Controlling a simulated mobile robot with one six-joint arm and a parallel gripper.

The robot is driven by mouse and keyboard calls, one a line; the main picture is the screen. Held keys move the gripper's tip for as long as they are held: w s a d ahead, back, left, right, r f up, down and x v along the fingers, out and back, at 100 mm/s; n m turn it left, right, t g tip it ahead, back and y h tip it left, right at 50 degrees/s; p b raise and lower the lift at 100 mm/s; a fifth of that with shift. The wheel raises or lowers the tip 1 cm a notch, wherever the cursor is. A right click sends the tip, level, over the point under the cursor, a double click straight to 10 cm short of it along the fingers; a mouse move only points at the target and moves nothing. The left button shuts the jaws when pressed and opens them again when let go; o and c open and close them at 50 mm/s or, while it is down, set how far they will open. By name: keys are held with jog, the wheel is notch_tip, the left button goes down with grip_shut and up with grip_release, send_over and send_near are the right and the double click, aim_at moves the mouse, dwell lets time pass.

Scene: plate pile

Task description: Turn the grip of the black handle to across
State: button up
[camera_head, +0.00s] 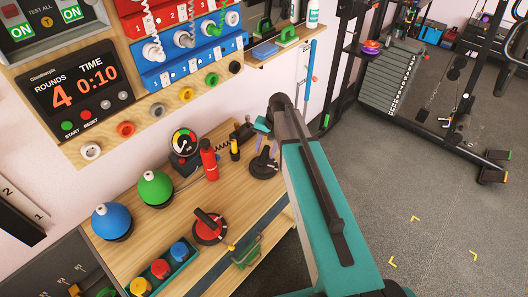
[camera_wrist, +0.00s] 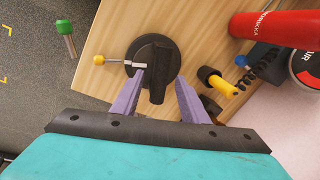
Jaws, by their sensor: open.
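The black handle (camera_wrist: 156,65) is a round black dial with a raised bar grip, mounted on the wooden bench top. In the wrist view its grip points up and down the picture, toward my gripper's palm. My gripper (camera_wrist: 160,78) is open, with one purple finger on each side of the grip; I cannot tell whether either finger touches it. In the head view the black handle (camera_head: 263,168) sits near the bench's right end, with my gripper (camera_head: 263,135) just above it and my arm close on its right.
A yellow-tipped metal pin (camera_wrist: 110,61) sticks out beside the dial. A red bottle (camera_head: 208,162), a yellow-and-black plug (camera_head: 235,150) and a gauge (camera_head: 184,143) stand left of the handle. A red handle (camera_head: 208,222) is nearer on the bench (camera_head: 180,215). Open floor (camera_head: 430,200) lies right.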

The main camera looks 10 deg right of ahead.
jog(key=shift+w+a+f, duration=0.1)
jog(key=shift+a+f, duration=0.05)
jog(key=shift+f, duration=0.7)
jog(key=c, duration=1)
jog(key=shift+a, duration=0.2)
grip_shut()
jog(key=shift+d, duration=0.2)
